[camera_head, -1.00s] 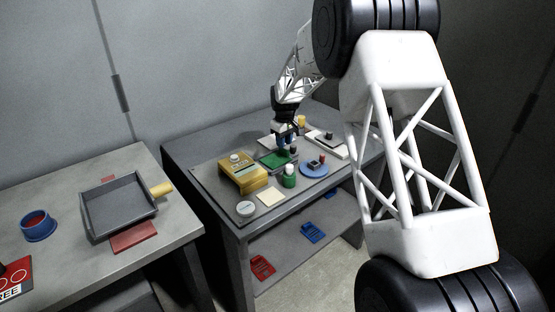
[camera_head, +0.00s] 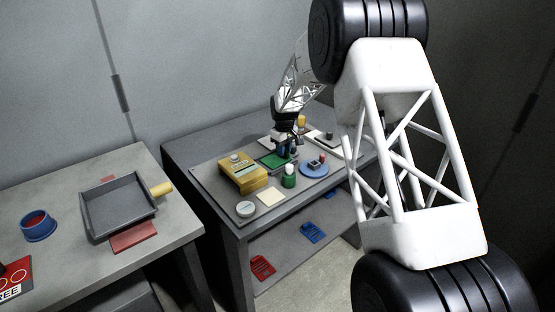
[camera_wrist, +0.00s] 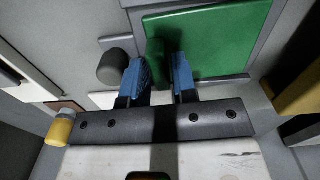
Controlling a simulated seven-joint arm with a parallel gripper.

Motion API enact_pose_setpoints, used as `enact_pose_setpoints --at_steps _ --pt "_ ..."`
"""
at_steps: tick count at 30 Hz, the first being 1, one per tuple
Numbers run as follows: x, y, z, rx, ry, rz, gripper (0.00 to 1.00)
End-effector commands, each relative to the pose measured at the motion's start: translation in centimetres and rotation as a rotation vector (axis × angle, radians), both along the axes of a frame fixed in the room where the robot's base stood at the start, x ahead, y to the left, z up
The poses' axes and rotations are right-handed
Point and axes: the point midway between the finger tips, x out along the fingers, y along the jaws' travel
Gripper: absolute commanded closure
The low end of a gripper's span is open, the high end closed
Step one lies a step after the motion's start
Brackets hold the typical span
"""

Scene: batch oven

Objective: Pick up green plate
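The green plate (camera_head: 271,160) lies among other items on the grey table, partly behind my gripper (camera_head: 286,150). In the wrist view the green plate (camera_wrist: 215,42) is a flat square in a grey frame, with a rounded green knob (camera_wrist: 158,50) near its left edge. My gripper (camera_wrist: 159,75) has two blue fingers, spread apart with a gap between them. The knob shows at this gap, just beyond the fingers; I cannot tell whether it is between the fingertips or below them. Neither finger visibly clamps it.
A gold box (camera_head: 243,173) is left of the plate. A dark rounded knob (camera_wrist: 112,66) is close to the left finger.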

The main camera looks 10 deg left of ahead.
Motion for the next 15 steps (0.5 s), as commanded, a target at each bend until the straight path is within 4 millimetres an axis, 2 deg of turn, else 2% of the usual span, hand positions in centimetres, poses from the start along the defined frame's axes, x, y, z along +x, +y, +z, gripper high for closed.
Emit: enact_pose_setpoints --at_steps 1,4,5,15 --pt "0.0 0.0 0.01 0.0 0.0 0.0 0.82" --pt "0.0 0.0 0.01 0.0 0.0 0.0 0.98" --pt "0.0 0.0 0.01 0.0 0.0 0.0 1.0" --pt "0.02 0.01 0.15 0.001 -0.001 0.0 1.0"
